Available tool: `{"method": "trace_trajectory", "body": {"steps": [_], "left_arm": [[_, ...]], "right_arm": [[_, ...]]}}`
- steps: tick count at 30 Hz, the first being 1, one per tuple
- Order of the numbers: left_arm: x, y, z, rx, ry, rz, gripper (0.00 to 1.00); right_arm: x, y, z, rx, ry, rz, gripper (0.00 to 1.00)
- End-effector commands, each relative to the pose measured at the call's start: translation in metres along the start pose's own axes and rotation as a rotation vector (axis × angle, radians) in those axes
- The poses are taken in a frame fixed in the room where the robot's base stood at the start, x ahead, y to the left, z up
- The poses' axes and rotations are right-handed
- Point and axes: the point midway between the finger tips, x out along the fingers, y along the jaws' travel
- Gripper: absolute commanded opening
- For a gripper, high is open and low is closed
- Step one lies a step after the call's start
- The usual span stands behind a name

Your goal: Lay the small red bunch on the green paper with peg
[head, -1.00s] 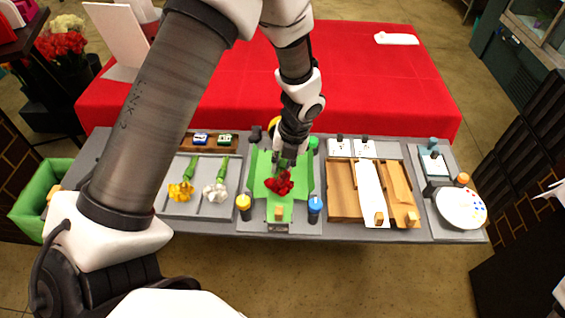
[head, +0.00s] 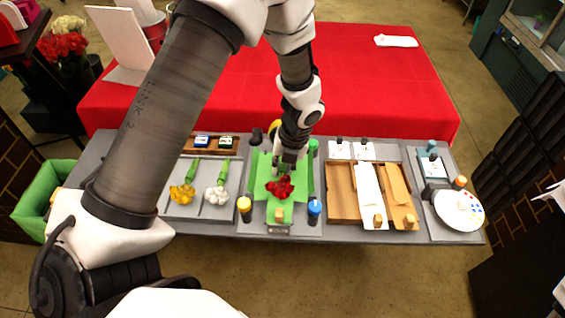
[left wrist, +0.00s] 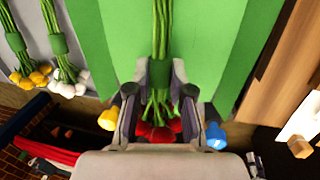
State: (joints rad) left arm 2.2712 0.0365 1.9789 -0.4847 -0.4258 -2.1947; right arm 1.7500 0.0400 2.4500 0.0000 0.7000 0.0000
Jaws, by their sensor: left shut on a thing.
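The small red bunch (head: 279,188) is over the green paper (head: 265,207) in the head view, its red heads toward the front. In the left wrist view its green stems run up the middle and its red heads (left wrist: 158,133) show below the fingers. My left gripper (head: 288,166) is shut on the bunch around its stems; its fingers also show in the left wrist view (left wrist: 158,92). Whether the bunch touches the paper is hard to tell. A wooden peg (head: 279,214) stands at the paper's front edge. My right gripper is not in view.
A yellow-topped bottle (head: 244,207) and a blue-topped bottle (head: 314,209) flank the paper's front. Yellow (head: 182,194) and white (head: 216,195) bunches lie on a tray to the left. Wooden boards with a white sheet (head: 370,192) lie to the right.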

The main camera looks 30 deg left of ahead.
Motion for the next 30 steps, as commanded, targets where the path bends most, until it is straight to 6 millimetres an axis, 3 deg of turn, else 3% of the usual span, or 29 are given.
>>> {"method": "trace_trajectory", "body": {"steps": [11, 12, 14, 20, 21, 23, 30], "left_arm": [[0.0009, -0.0002, 0.0000, 0.001, 0.000, 0.001, 0.00], [0.0009, -0.0002, 0.0000, 0.001, 0.000, 0.001, 0.32], [0.0009, -0.0002, 0.0000, 0.001, 0.000, 0.001, 0.50], [0.0008, -0.0002, 0.0000, 0.001, 0.000, 0.001, 0.50], [0.0009, -0.0002, 0.0000, 0.001, 0.000, 0.001, 0.54], [0.0010, -0.0002, 0.0000, 0.001, 0.000, 0.001, 0.71], [0.0010, -0.0002, 0.0000, 0.001, 0.000, 0.001, 0.71]], "right_arm": [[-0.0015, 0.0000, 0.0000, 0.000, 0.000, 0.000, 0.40], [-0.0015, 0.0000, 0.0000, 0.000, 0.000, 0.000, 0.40], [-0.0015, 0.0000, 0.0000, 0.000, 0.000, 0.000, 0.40], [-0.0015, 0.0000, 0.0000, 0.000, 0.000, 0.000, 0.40], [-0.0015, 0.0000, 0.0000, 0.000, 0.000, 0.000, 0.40], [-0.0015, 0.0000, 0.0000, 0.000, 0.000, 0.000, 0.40], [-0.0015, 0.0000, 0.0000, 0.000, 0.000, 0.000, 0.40]]}}
